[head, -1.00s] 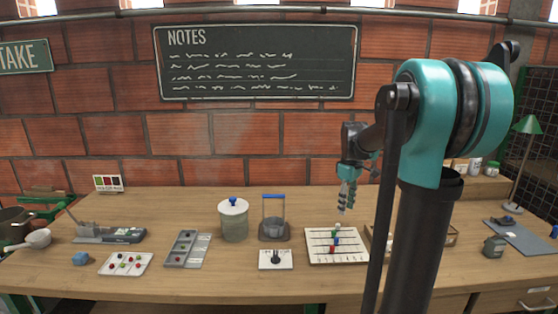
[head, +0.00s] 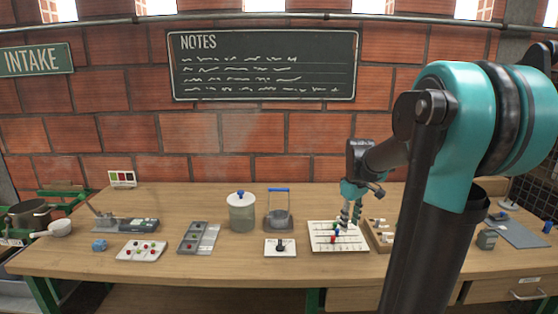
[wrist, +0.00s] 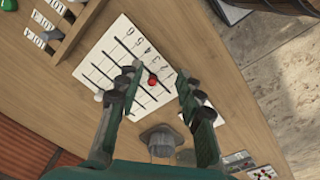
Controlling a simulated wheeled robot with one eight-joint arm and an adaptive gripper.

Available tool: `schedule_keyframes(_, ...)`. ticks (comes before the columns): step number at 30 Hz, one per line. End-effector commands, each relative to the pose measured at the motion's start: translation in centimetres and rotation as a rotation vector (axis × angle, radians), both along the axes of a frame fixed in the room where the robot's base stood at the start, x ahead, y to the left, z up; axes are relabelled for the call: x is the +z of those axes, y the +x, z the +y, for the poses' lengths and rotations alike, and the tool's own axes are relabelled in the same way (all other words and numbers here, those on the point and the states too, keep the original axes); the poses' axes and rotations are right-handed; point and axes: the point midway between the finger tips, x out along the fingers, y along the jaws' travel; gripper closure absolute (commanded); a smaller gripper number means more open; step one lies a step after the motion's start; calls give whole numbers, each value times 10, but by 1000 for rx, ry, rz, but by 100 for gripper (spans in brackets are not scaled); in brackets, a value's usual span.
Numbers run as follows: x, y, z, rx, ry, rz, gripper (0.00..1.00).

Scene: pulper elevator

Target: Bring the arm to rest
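My gripper (head: 349,222) hangs pointing down over a white lined board (head: 322,246) on the wooden bench, in front of the brick wall. In the wrist view my gripper (wrist: 158,74) has its two fingers spread well apart with nothing held. The same board (wrist: 118,40) lies below the fingers, with black lines and marks along one edge. A red ball (wrist: 153,80) shows between the fingers, on the board. In the head view the fingers partly cover the board, and I cannot tell their exact height above it.
A wooden tray (head: 372,240) stands right of the board. To its left are a white card with a dark knob (head: 280,247), a blue-handled vessel (head: 278,213), a lidded jar (head: 241,214), a grey tray (head: 193,237) and a white tray with red and green pieces (head: 141,250).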

Motion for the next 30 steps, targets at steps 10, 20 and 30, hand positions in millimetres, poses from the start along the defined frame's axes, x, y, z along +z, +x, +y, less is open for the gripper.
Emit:
schedule_keyframes(10,-50,-75,21,-251,31,-121,63)
schedule_keyframes(20,-119,-173,40,-577,129,-271,63)
schedule_keyframes(30,-128,-185,42,-630,149,-293,63)
